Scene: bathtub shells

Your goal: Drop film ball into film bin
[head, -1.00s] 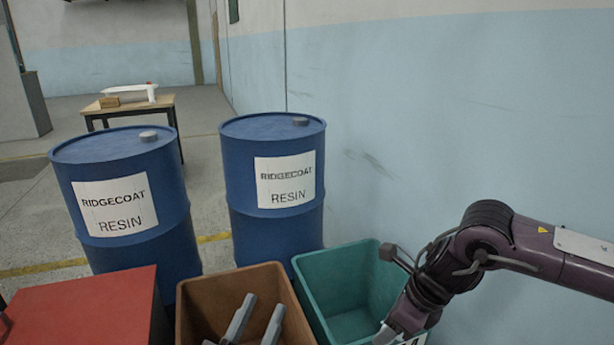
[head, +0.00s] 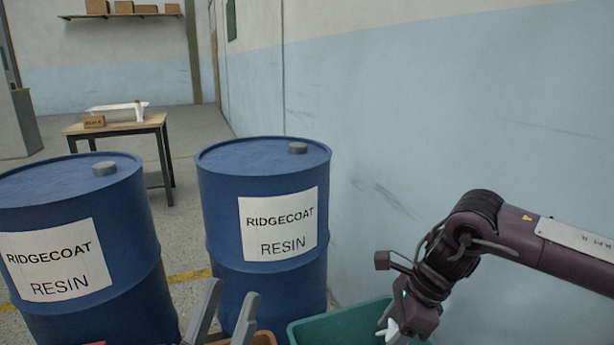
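The two grey fingers of my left gripper (head: 227,318) rise from the bottom edge in front of the right drum. They are apart, with nothing seen between their tips; the rest of this gripper is out of frame. An orange-brown bin (head: 263,338) shows only a sliver of rim beside them. A teal bin (head: 340,324) is cut off at the bottom. My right gripper (head: 392,330) hangs at the teal bin's right side, a pale piece showing at its end. I cannot make out a film ball, nor which bin is for film.
Two blue resin drums (head: 265,215) (head: 70,250) stand close behind the bins. A pale blue wall (head: 450,120) bounds the right side. A table (head: 120,127) with a white tub shell (head: 118,110) and a small box stands far back left, with open floor around it.

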